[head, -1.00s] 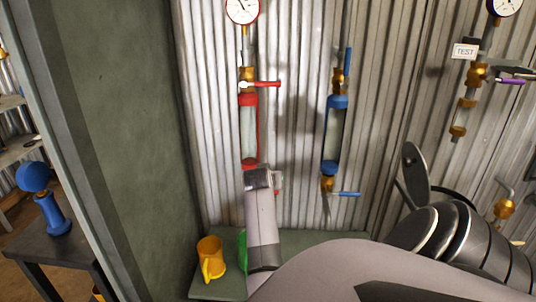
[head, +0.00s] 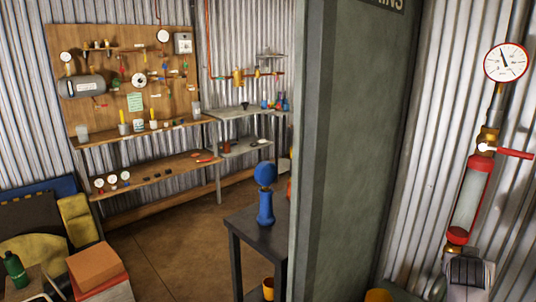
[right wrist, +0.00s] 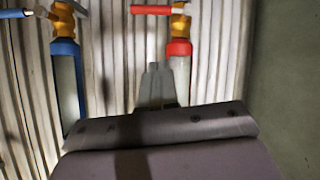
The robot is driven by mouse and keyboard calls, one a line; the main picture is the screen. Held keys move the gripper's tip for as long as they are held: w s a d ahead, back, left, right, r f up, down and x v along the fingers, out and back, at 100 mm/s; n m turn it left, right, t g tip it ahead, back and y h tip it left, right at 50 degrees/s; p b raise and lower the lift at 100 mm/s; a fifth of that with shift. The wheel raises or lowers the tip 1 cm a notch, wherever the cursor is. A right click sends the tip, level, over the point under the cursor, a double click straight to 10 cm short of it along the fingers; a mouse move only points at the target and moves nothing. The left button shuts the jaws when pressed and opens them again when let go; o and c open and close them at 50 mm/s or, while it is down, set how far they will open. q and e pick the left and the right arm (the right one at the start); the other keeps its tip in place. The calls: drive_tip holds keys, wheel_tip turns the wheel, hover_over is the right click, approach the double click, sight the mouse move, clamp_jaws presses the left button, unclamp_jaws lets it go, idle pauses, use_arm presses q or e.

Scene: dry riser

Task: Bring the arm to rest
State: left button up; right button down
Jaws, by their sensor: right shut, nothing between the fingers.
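My right arm's end (head: 470,272) shows at the lower right edge of the head view, just below the red-capped sight glass (head: 468,200). In the right wrist view my right gripper (right wrist: 155,72) is shut and empty. It points toward the corrugated wall, overlapping the lower left of the red-capped glass in the picture. Whether it touches the glass cannot be told. My left gripper is not in view.
A blue-capped sight glass (right wrist: 67,95) stands left in the wrist view. A pressure gauge (head: 506,62) tops the red line. A green partition (head: 355,150) divides the head view. Left of it are a dark table (head: 262,236) with a blue object (head: 265,195), shelves and open floor (head: 160,235).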

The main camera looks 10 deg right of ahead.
drive_tip(key=s+a+f+n+t+y, duration=0.25)
drive_tip(key=a+f+n, duration=0.3)
drive_tip(key=a, duration=0.55)
drive_tip(key=s+a+f+n+t+y, duration=0.1)
drive_tip(key=a+f+n+t+y, duration=0.25)
drive_tip(key=a+f, duration=0.55)
drive_tip(key=s+a+f+n+g+y, duration=0.1)
drive_tip(key=s+a+f+y, duration=0.1)
drive_tip(key=s+a, duration=0.4)
drive_tip(key=s+a+f+n+y, duration=0.2)
drive_tip(key=s+a+y, duration=0.2)
drive_tip(key=a, duration=0.9)
drive_tip(key=s, duration=0.2)
drive_tip(key=shift+s+f+g+y, duration=0.3)
drive_tip(key=shift+s+f+g, duration=0.1)
